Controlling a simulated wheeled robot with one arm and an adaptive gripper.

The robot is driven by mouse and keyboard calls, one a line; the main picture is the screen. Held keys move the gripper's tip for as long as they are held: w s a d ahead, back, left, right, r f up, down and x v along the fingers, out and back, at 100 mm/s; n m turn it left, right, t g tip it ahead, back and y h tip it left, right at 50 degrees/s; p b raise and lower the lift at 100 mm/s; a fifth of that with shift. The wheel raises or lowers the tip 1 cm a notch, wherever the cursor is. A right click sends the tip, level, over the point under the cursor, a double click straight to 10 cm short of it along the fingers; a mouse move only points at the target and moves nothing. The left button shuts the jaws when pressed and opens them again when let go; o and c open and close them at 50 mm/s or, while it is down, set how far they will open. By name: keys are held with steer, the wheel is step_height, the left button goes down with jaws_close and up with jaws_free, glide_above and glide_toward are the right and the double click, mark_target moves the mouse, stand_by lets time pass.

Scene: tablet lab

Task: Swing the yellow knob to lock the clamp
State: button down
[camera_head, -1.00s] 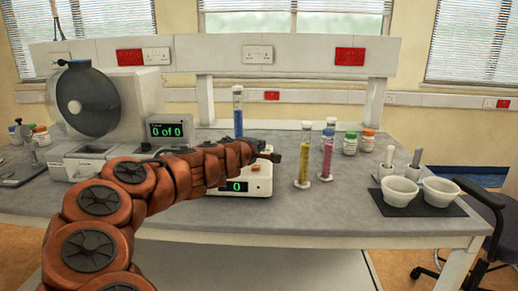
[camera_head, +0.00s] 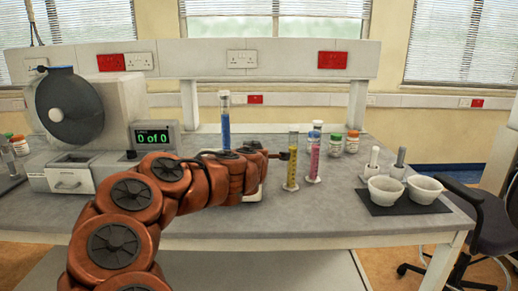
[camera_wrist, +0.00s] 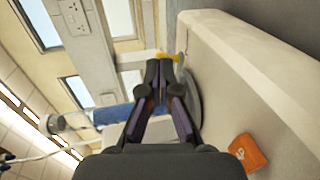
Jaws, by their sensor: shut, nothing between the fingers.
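My gripper (camera_head: 286,155) is shut and empty. In the head view it points right over the bench, its tips close to a measuring cylinder of yellow liquid (camera_head: 292,168); I cannot tell whether they touch. In the wrist view the shut fingertips (camera_wrist: 160,66) overlap a small yellow part (camera_wrist: 169,57) beside a grey disc (camera_wrist: 190,98). I cannot tell whether this yellow part is the knob or the yellow cylinder. No clamp is clearly recognisable in either view.
A white instrument with an orange button (camera_wrist: 248,152) lies close beside my fingers. A blue cylinder (camera_head: 225,128) stands behind my arm, a pink one (camera_head: 314,157) right of the yellow. Two white mortars (camera_head: 385,190) (camera_head: 424,188) stand on a black mat (camera_head: 405,208). A large machine (camera_head: 118,105) fills the left.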

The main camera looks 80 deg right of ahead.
steer(key=p+v, duration=0.1)
steer(key=v, duration=1.3)
steer(key=shift+w, duration=0.4)
steer(key=shift+a, duration=0.15)
